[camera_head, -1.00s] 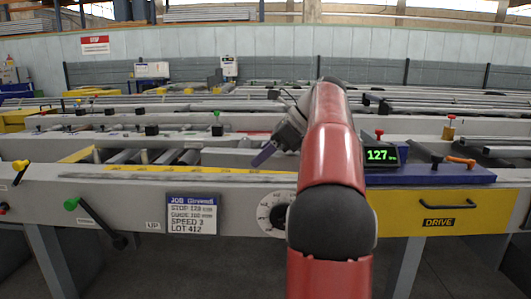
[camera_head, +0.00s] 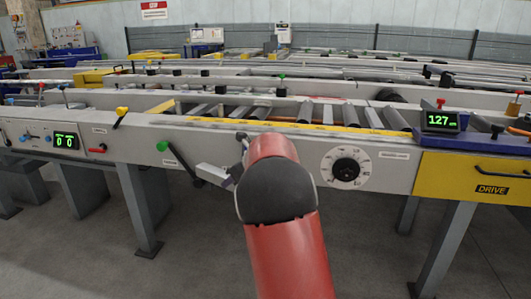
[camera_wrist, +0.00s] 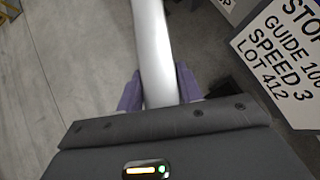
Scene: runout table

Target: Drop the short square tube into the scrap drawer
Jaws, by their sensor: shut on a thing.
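My gripper (camera_wrist: 158,88) has its purple fingers shut on both sides of a pale metal tube (camera_wrist: 153,40) in the wrist view. The tube runs up out of the top of that view, so its far end is cut off. In the head view the tube (camera_head: 212,172) shows as a small light grey piece left of my red arm, in front of the table's front rail. My gripper (camera_head: 236,172) there is mostly hidden by the arm. No drawer marked as scrap can be made out.
The runout table's grey front rail (camera_head: 400,165) carries a green-knobbed lever (camera_head: 180,162), a dial (camera_head: 347,168) and a yellow DRIVE panel (camera_head: 480,178) with a handle. A job sign (camera_wrist: 282,50) is close on the right in the wrist view. Bare floor (camera_head: 90,260) lies in front.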

